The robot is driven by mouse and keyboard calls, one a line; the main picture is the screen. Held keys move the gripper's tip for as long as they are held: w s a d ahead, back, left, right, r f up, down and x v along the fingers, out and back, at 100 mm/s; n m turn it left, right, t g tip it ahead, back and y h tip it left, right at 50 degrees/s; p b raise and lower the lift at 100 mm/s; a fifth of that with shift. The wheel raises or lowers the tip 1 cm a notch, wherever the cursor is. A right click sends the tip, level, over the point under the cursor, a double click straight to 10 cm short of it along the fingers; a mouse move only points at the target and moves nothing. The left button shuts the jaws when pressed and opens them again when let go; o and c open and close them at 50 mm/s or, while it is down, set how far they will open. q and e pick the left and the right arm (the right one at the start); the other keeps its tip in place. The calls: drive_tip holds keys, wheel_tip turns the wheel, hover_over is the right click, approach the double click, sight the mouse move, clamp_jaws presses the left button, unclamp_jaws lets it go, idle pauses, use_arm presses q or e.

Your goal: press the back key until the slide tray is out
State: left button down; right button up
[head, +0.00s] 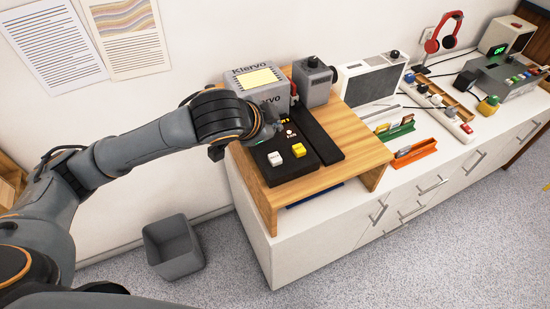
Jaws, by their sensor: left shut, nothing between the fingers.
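A grey slide projector (262,78) marked "Kiervo" stands on a wooden riser, with a cream panel on top and a lens block at its right. A black key panel (290,172) extends from its front. A white key (275,158) and a yellow key (299,150) stand at the panel's near end. Their labels are too small to read, so I cannot tell which is the back key. A long black piece (318,135), perhaps the slide tray or its channel, runs beside the panel. My left gripper (272,131) is shut and empty, just behind the white key. My right gripper is out of view.
The wooden riser (365,150) stands on a white cabinet (300,250). Right of it are a grey-white box (372,80), green (395,132) and orange (413,153) racks, and red headphones (443,35). A grey bin (173,247) stands on the floor.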

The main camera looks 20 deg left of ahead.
use_arm(q)
drive_tip(key=b, duration=0.5)
hover_over(277, 154)
drive_tip(key=s, duration=0.2)
wheel_tip(277, 154, down, 5)
drive_tip(key=shift+a+f, duration=0.15)
wheel_tip(277, 154, down, 2)
drive_tip(key=shift+w+f+b, duration=0.1)
drive_tip(key=shift+b, duration=0.35)
drive_tip(key=shift+f, duration=0.1)
drive_tip(key=shift+f, duration=0.4)
drive_tip(key=shift+f, duration=0.9)
idle(1.0)
drive_tip(key=shift+r, duration=0.15)
drive_tip(key=shift+r+p, duration=1.15)
drive_tip(key=shift+p, duration=0.05)
